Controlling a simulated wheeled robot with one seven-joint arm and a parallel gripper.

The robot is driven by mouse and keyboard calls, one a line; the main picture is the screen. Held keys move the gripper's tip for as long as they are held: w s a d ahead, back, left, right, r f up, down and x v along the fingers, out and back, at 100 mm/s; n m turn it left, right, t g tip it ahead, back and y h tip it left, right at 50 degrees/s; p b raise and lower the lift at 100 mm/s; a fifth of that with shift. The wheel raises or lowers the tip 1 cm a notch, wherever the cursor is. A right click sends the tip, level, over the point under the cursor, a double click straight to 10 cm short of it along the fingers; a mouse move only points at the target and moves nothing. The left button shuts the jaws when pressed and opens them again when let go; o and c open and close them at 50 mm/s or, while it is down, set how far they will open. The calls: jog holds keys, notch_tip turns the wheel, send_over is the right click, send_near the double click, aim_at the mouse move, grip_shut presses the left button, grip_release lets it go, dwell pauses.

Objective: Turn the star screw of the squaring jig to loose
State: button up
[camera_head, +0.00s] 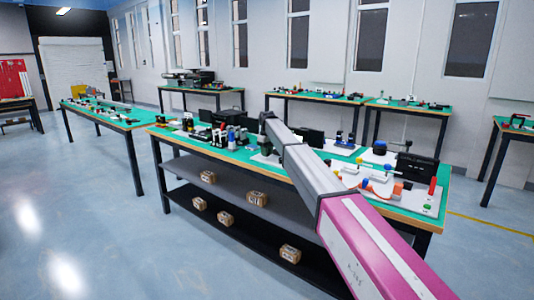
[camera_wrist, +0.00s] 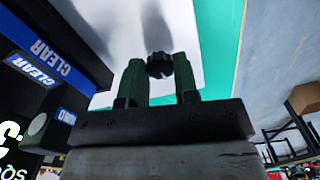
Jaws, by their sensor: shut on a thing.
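The star screw (camera_wrist: 159,65) is a small black lobed knob over a pale white surface in the wrist view. My gripper (camera_wrist: 158,74) has its two green fingers on either side of the knob and is shut on it. The turn position of the screw cannot be read. The squaring jig is seen only in part: a black body with blue CLEAR labels (camera_wrist: 31,69) and a partly cut-off "SQ" marking stands at the left. In the head view my gripper (camera_head: 266,144) is low over the middle of the bench, and the screw is too small to make out.
The green-topped bench (camera_head: 170,132) holds black blocks, bottles and fixtures on both sides of my arm. A black box (camera_head: 417,167) and a board with coloured parts stand at the right. Boxes (camera_head: 257,198) lie on the shelves below. Floor is open at the left.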

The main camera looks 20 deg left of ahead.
jog(key=shift+n, duration=1.1)
jog(key=o, duration=0.9)
notch_tip(320, 180, up, 11)
jog(key=shift+f, duration=0.1)
